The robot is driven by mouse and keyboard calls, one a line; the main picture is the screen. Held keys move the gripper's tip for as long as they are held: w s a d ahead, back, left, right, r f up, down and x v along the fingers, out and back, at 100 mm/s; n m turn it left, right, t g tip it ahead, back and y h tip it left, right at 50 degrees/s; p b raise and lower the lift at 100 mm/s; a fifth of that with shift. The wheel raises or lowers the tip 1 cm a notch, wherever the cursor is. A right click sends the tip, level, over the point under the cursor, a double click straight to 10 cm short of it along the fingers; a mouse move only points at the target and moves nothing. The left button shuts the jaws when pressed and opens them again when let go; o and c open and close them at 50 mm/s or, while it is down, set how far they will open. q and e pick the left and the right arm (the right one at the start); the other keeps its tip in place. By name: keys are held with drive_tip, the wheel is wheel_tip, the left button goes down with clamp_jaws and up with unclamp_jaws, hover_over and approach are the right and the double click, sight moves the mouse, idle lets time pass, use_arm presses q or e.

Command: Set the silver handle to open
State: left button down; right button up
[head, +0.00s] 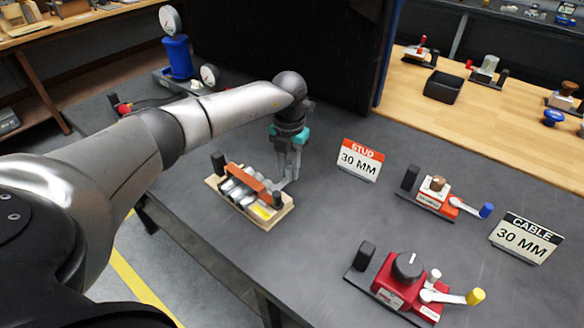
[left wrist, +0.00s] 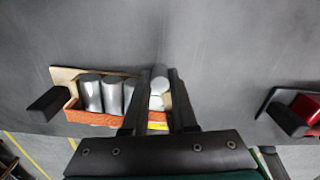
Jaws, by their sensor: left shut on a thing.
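The valve device is a wooden base (head: 240,213) with silver cylinders (head: 238,187) and an orange strip (head: 247,178) along it, on the grey table. A silver handle (head: 282,185) rises at its right end. My left gripper (head: 288,172) points down at that end and is shut on the handle. In the left wrist view, the light silver handle (left wrist: 159,78) lies between the dark fingers of the gripper (left wrist: 156,100). The cylinders (left wrist: 110,93) show to the left of the fingers. The fingers partly hide the handle. My right gripper is not in view.
A STUD sign (head: 360,160) stands right of the gripper, and a CABLE sign (head: 525,238) farther right. A device with a blue-tipped lever (head: 440,195) and a red one with a yellow-tipped lever (head: 405,283) stand on the right. A dark panel (head: 290,50) rises behind.

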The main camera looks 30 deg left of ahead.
sight(287, 167)
use_arm(q)
drive_tip(key=shift+a+n, duration=0.3)
drive_tip(key=shift+n, duration=0.4)
drive_tip(key=c, duration=0.7)
unclamp_jaws()
drive_tip(key=shift+r, duration=0.15)
wheel_tip(287, 167, up, 15)
drive_tip(key=p, duration=0.1)
